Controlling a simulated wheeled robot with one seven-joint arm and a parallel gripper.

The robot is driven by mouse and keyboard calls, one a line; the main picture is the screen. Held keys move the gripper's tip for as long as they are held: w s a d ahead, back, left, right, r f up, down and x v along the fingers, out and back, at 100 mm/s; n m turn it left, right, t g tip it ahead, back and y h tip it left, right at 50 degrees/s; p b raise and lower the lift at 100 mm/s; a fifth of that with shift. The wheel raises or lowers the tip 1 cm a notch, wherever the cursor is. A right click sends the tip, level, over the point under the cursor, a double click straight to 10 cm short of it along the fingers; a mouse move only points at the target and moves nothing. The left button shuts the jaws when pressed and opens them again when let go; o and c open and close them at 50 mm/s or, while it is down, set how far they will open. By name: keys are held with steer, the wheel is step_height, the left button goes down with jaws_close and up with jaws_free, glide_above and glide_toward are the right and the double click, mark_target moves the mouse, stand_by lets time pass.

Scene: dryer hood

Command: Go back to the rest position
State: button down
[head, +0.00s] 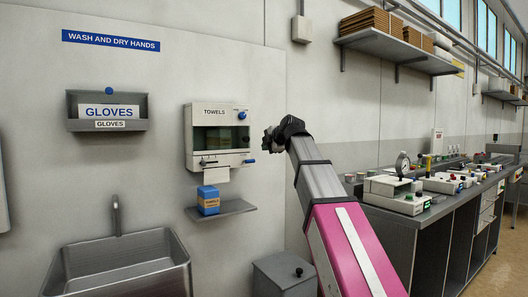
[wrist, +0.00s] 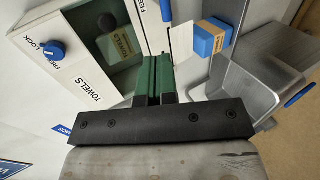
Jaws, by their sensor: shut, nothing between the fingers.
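My arm reaches up and left in the head view, and my gripper (head: 268,140) is just right of the white towel dispenser (head: 228,112) on the wall. In the wrist view the green fingers of my gripper (wrist: 152,72) are together, with nothing between them. The dispenser (wrist: 110,73) is close beyond them, tilted in that view, with its dark window, blue knob (wrist: 53,50) and TOWELS label. A white sheet hangs below the dispenser in the head view (head: 216,175). Contact between fingers and dispenser cannot be told.
A blue and orange box (head: 208,200) stands on a small grey shelf (head: 236,208) under the dispenser. A metal sink (head: 125,265) is at lower left, a glove holder (head: 107,110) above it. A grey bin (head: 284,275) and a long workbench (head: 438,222) lie right.

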stand_by(0.3)
steer(key=s+d+f+m+g+h, duration=0.1)
steer(key=d+f+m+g, duration=0.2)
steer(key=f, duration=1)
steer(key=s+d+f+m+h, duration=0.2)
steer(key=d+f+m, duration=0.25)
steer(key=f, duration=0.85)
steer(key=s+d+f+m+g+h, duration=0.15)
steer(key=f+m, duration=0.35)
steer(key=f, duration=0.8)
steer(key=s+d+f+m+g+h, duration=0.1)
steer(key=s+d+f+m+g, duration=0.2)
steer(key=s+f, duration=0.7)
steer(key=s+d+f+m+g+h, duration=0.1)
steer(key=s+d+f+m+g, duration=0.2)
steer(key=f, duration=1.4)
steer(key=s+d+m, duration=0.4)
steer(key=s+m, duration=0.2)
steer(key=shift+s+d+f+h, duration=0.15)
steer(key=shift+s+d+h, duration=0.05)
steer(key=shift+s+h, duration=0.15)
